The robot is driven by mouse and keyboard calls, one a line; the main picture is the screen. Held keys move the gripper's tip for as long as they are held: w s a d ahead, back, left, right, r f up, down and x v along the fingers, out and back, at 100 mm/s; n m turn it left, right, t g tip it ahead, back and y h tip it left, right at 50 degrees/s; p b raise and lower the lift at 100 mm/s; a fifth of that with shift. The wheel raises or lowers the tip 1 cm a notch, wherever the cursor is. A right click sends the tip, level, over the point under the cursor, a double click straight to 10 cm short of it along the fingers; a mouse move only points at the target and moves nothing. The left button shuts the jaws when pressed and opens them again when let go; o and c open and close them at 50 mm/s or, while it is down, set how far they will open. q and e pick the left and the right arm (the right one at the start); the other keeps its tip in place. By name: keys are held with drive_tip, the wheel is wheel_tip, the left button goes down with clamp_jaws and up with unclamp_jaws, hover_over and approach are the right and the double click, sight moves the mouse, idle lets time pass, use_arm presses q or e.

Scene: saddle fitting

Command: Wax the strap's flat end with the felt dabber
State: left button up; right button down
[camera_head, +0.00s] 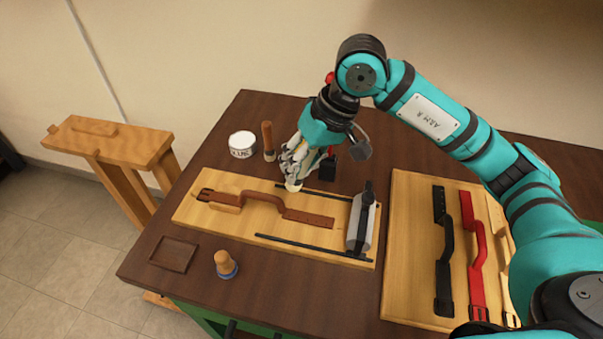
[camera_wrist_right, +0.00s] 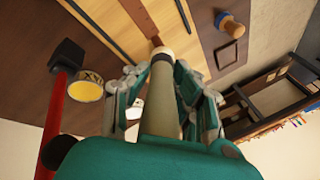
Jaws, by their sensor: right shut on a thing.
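The brown strap (camera_head: 263,200) lies on a pale wooden board (camera_head: 190,212), its raised loop in the middle and its flat end (camera_head: 310,216) to the right. My right gripper (camera_head: 296,163) is shut on the felt dabber, whose pale tip (camera_head: 293,185) points down over the board's back edge, just behind the strap. In the right wrist view the dabber (camera_wrist_right: 160,100) runs away between the fingers, and a brown strap part (camera_wrist_right: 157,41) shows just beyond its tip. Whether they touch I cannot tell. My left gripper is not in view.
A white wax tin (camera_head: 243,144) and a wooden-handled tool (camera_head: 268,140) stand behind the board. A grey roller-like piece (camera_head: 362,222) sits at its right end. A wooden knob with blue base (camera_head: 226,263) and a shallow tray (camera_head: 173,254) are in front. Black (camera_head: 443,250) and red straps lie right.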

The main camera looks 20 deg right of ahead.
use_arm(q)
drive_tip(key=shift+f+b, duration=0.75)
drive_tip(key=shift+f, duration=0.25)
